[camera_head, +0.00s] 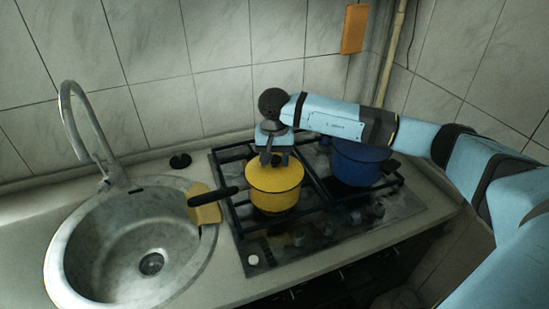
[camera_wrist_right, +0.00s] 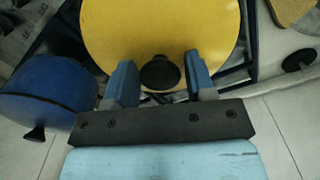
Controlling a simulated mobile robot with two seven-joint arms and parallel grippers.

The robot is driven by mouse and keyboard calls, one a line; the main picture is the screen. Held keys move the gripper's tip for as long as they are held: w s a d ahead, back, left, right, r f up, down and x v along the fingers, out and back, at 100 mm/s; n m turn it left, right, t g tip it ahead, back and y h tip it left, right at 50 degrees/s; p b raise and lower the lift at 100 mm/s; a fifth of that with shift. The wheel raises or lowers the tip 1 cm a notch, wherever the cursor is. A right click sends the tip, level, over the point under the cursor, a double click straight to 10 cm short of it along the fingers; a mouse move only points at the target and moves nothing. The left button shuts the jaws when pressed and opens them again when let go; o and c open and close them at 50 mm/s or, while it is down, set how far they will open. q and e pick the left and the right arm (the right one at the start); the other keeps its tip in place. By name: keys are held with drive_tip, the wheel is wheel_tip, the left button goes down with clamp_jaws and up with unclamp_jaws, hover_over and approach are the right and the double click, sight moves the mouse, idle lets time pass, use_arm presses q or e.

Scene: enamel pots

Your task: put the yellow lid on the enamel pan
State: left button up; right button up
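The yellow lid (camera_wrist_right: 160,30) with its black knob (camera_wrist_right: 160,72) fills the top of the right wrist view. In the head view, the yellow enamel pan (camera_head: 274,192) stands on the hob, and the lid appears to lie on its top. My right gripper (camera_head: 273,158) points down over it and hides part of the lid and the knob. In the wrist view the two fingers (camera_wrist_right: 160,82) stand apart on either side of the knob, with a visible gap on each side. My left gripper is not in view.
A blue pot (camera_head: 360,163) stands on the hob to the right, partly behind my right arm. A black round object (camera_head: 180,161) is on the counter behind.

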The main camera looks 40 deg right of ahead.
drive_tip(key=shift+o, duration=1.3)
wheel_tip(320, 180, up, 14)
drive_tip(key=b, duration=0.1)
drive_tip(key=shift+f, duration=0.1)
